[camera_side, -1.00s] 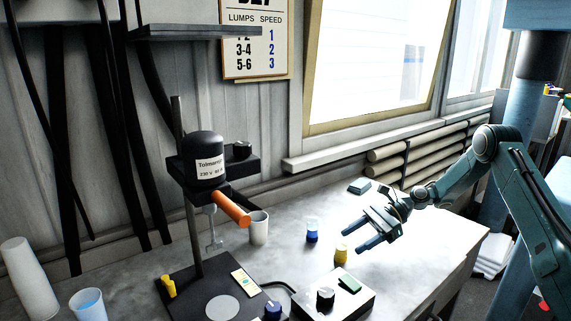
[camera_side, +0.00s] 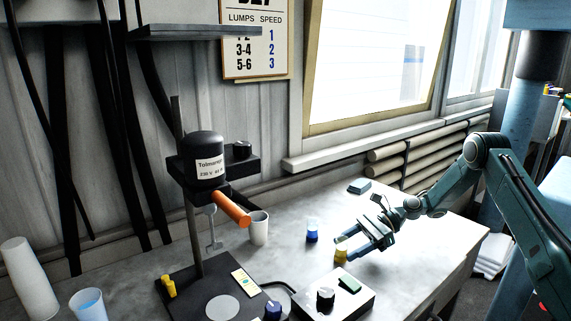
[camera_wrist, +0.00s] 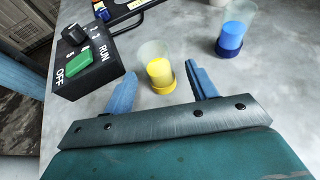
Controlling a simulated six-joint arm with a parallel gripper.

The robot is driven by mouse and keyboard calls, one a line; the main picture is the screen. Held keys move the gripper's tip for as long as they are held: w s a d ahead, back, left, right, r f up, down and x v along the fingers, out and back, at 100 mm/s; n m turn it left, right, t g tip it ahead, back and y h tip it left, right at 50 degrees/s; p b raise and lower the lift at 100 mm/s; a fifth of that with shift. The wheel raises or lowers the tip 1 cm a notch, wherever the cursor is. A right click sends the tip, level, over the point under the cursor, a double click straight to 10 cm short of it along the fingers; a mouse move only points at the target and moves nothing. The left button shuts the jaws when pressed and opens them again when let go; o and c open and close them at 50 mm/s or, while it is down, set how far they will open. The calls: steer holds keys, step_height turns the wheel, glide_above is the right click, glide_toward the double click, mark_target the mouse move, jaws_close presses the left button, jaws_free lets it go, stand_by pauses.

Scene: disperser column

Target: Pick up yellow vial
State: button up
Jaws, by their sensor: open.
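The yellow vial (camera_side: 341,254) stands upright on the grey table, between the blue vial and the control box in the side view. In the wrist view the yellow vial (camera_wrist: 159,75) has a clear upper part and a yellow base, and it stands just ahead of the fingertips, roughly between their lines. My gripper (camera_side: 345,248) is open and low over the table. Its two blue fingers show in the wrist view (camera_wrist: 160,80), with nothing held. In the side view a finger partly covers the vial, and I cannot tell whether they touch.
The blue vial (camera_wrist: 235,28) stands right of the yellow one in the wrist view. The control box (camera_wrist: 85,62) with a black knob and green button is close on the left. The disperser stand (camera_side: 195,255) and a white cup (camera_side: 258,228) are farther left in the side view.

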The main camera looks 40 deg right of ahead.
mark_target(334, 262)
steer(key=shift+x, duration=2.3)
steer(key=c, duration=1.1)
steer(key=shift+o, duration=0.2)
steer(key=shift+r, duration=0.15)
step_height(334, 262, up, 20)
